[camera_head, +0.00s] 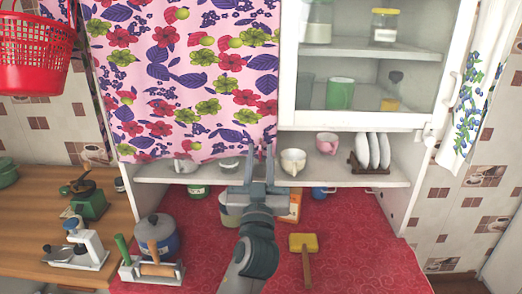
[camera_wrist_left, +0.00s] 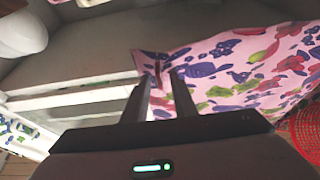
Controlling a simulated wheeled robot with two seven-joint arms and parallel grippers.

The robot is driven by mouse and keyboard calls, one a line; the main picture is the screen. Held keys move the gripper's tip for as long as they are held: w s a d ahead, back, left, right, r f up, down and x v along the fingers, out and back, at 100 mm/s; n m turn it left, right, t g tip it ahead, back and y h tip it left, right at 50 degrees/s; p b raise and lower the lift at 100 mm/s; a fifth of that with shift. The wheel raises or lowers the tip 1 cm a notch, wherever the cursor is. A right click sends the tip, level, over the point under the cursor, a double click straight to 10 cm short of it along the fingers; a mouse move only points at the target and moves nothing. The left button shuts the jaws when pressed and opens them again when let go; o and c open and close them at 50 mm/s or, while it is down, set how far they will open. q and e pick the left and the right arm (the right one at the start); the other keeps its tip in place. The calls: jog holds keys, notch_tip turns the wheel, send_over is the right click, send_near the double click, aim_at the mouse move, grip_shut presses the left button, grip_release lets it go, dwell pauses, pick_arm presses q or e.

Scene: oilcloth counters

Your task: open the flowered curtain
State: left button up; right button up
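The flowered curtain (camera_head: 190,70), pink with red, purple and green flowers, hangs closed over the left part of the white cabinet. My left gripper (camera_head: 261,152) is at its lower right corner, with a gap between the two fingers. In the left wrist view the curtain (camera_wrist_left: 240,65) spreads to the right, and its corner lies at and between the fingertips of the left gripper (camera_wrist_left: 160,85). I cannot tell whether the fingers touch the cloth. What is behind the curtain is hidden. My right gripper is not in view.
A glass-fronted cabinet section (camera_head: 365,60) is right of the curtain. Cups and a plate rack (camera_head: 371,168) stand on the shelf below. A pot (camera_head: 157,234), a yellow brush (camera_head: 304,250) and other items are on the red oilcloth (camera_head: 360,235). A red basket (camera_head: 33,62) hangs at left.

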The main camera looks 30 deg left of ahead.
pick_arm(q)
jog(key=shift+s, duration=0.1)
jog(key=shift+c, duration=0.6)
grip_shut()
jog(key=shift+r, duration=0.1)
dwell(0.7)
